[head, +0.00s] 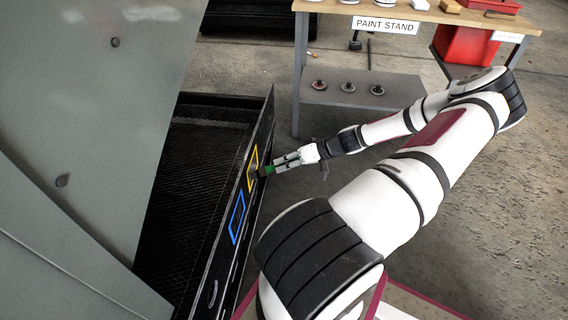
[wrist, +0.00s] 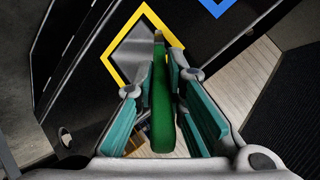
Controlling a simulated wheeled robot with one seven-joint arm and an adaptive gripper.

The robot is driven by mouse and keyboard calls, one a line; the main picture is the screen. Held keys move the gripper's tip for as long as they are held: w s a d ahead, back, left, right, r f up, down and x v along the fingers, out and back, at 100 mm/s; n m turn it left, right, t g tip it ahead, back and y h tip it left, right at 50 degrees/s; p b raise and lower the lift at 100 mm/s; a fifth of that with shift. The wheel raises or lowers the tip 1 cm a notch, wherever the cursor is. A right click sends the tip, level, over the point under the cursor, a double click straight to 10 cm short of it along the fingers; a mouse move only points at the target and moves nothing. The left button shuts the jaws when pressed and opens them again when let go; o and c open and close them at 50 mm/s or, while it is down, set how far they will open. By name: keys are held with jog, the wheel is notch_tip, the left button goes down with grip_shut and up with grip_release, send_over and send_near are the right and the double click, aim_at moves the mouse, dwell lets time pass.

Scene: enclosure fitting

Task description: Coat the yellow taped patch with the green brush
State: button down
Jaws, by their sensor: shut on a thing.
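The green brush (head: 268,171) is held in my gripper (head: 287,161), its head pointing left at the yellow taped patch (head: 253,168) on the black panel's outer face. In the wrist view the brush's green handle (wrist: 162,115) stands between the two teal-padded fingers of my gripper (wrist: 161,85). Its narrow tip overlaps the patch inside the yellow tape (wrist: 118,36). The tip appears at or very near the surface; contact cannot be told. The area inside the tape looks grey, lighter than the black around it. The brush hides part of the patch.
A blue taped patch (head: 237,217) lies nearer on the same black panel, left of the yellow one. A large grey panel (head: 90,110) rises at left. The paint stand (head: 345,14) with a red bin (head: 466,45) stands behind. Concrete floor between is open.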

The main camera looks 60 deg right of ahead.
jog(key=shift+s+d, duration=0.4)
jog(key=shift+s, duration=0.5)
jog(key=shift+s+d, duration=0.35)
jog(key=shift+s, duration=0.6)
jog(key=shift+s+d, duration=0.4)
jog(key=shift+s, duration=0.5)
jog(key=s, duration=0.1)
jog(key=s+d, duration=0.1)
jog(key=shift+s+d+b, duration=0.1)
jog(key=shift+s+b, duration=0.2)
jog(key=shift+s, duration=0.05)
